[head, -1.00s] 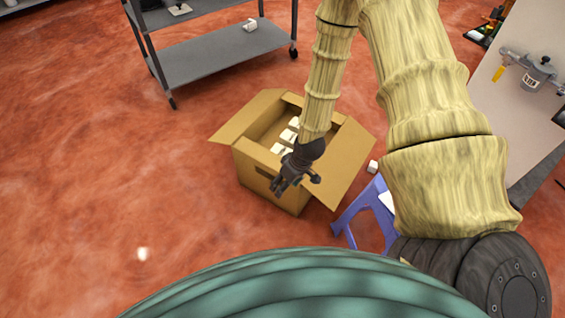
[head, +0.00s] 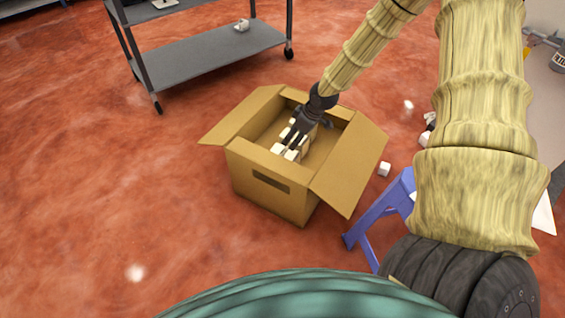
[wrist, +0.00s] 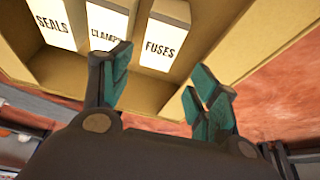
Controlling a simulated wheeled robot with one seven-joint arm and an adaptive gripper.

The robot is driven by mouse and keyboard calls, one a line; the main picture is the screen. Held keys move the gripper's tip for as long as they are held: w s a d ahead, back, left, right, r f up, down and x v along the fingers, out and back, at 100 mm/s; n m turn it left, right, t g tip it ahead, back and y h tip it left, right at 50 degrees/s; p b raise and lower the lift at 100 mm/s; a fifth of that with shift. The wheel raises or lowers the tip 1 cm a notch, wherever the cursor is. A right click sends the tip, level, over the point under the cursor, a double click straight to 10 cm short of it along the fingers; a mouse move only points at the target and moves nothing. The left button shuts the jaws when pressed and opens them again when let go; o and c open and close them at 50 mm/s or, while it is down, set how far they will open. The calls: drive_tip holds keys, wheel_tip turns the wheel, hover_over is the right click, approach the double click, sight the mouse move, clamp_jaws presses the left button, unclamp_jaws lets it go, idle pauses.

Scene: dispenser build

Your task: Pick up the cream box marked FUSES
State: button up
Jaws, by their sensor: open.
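The cream box marked FUSES (wrist: 162,40) stands inside the cardboard carton, at the upper middle of the wrist view. Its label faces the camera. In the head view the cream boxes show as a white cluster inside the carton, and I cannot tell there which is FUSES. My gripper (wrist: 158,92) is open and empty, its fingertips apart just below the FUSES box in the wrist view. In the head view my gripper (head: 296,138) reaches down over the carton opening, above the boxes.
The carton (head: 262,185) has its side flaps folded out. Boxes marked CLAMPS (wrist: 107,25) and SEALS (wrist: 52,22) stand beside FUSES. A purple stool (head: 382,215) and a small white block (head: 384,169) are right of the carton. A grey cart (head: 205,58) stands behind.

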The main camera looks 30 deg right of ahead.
drive_tip(key=b, duration=0.2)
hover_over(285, 152)
drive_tip(key=s+d, duration=0.2)
drive_tip(key=s, duration=0.1)
drive_tip(key=x, duration=0.2)
drive_tip(key=s+x, duration=0.1)
drive_tip(key=x, duration=0.1)
drive_tip(key=shift+d+f, duration=0.1)
drive_tip(key=shift+f, duration=0.15)
drive_tip(key=shift+b+x, duration=2)
drive_tip(key=shift+x, duration=1.15)
drive_tip(key=shift+r, duration=0.1)
drive_tip(key=shift+f+p, duration=0.25)
drive_tip(key=shift+p, duration=0.15)
drive_tip(key=c, duration=1.2)
drive_tip(key=shift+o, duration=0.2)
drive_tip(key=shift+r+b, duration=0.15)
drive_tip(key=shift+b, duration=0.35)
